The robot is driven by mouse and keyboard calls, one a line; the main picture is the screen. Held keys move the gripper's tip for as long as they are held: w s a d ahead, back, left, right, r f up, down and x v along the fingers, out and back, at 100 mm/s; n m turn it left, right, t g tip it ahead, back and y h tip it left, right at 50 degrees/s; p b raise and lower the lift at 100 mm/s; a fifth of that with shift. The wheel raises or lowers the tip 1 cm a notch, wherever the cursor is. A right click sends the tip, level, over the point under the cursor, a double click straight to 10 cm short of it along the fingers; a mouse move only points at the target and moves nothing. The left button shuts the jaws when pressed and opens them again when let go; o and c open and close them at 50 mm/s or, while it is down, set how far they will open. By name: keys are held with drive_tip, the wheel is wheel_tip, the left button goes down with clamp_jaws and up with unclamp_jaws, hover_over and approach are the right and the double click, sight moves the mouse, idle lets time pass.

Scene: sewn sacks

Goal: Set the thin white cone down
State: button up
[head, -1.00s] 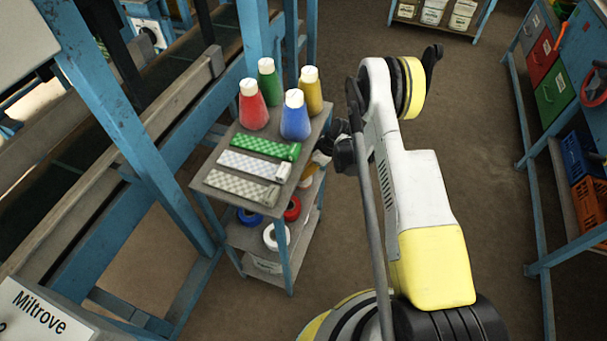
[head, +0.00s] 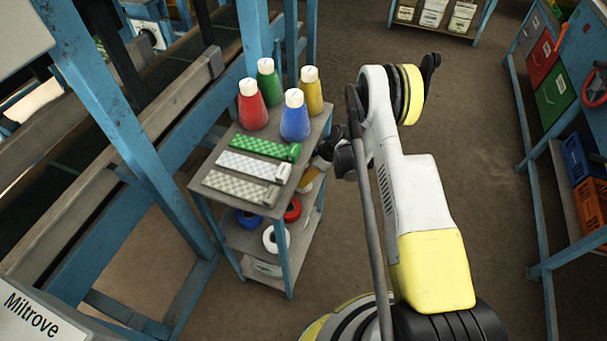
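I cannot make out a thin white cone for certain. My gripper (head: 324,158) is at the right side of a small grey shelf cart (head: 230,187), just below its top board. Its fingers are dark and mostly hidden, so I cannot tell whether they are open or shut. A small orange and white thing (head: 309,181) shows just below the gripper, at the cart's right edge. Whether the gripper touches it cannot be told.
Red (head: 252,108), green (head: 269,85), blue (head: 295,120) and yellow (head: 311,95) cones with white tops stand on the cart's top. Green, white and beige strips lie before them. A white roll (head: 276,238) is on a lower shelf.

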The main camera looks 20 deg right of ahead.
drive_tip(key=p+v, duration=0.4)
drive_tip(key=v, duration=0.7)
drive_tip(key=shift+d+r, duration=0.15)
drive_tip(key=shift+r, duration=0.15)
drive_tip(key=shift+s, duration=0.1)
